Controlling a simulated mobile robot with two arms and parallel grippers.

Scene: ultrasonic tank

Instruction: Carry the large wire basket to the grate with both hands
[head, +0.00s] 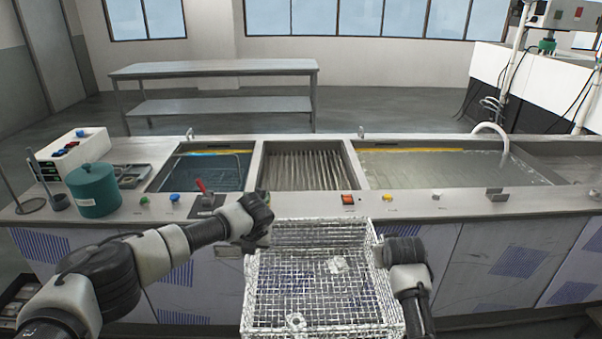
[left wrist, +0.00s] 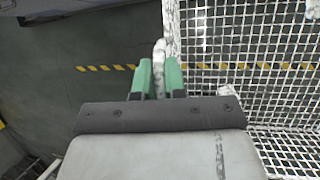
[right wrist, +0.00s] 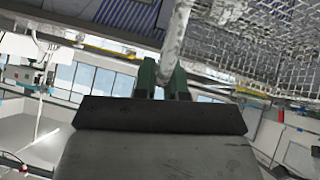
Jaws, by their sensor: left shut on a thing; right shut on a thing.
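The large wire basket (head: 318,285) hangs between my two arms in front of the counter, its near side toward me. A few small metal parts (head: 296,321) lie in it. My left gripper (left wrist: 159,78) is shut on the white wire at the basket's left side. My right gripper (right wrist: 164,78) is shut on a white bar at the basket's right side. In the head view the fingertips of both grippers are hidden. The grate (head: 304,166), with parallel slats, lies in the counter beyond the basket, between two tanks.
A liquid-filled tank (head: 205,172) is left of the grate and a wider one (head: 450,168) is right of it. A green pot (head: 94,190), a red-handled lever (head: 205,194) and several buttons stand on the counter. A faucet (head: 492,130) curves over the right tank.

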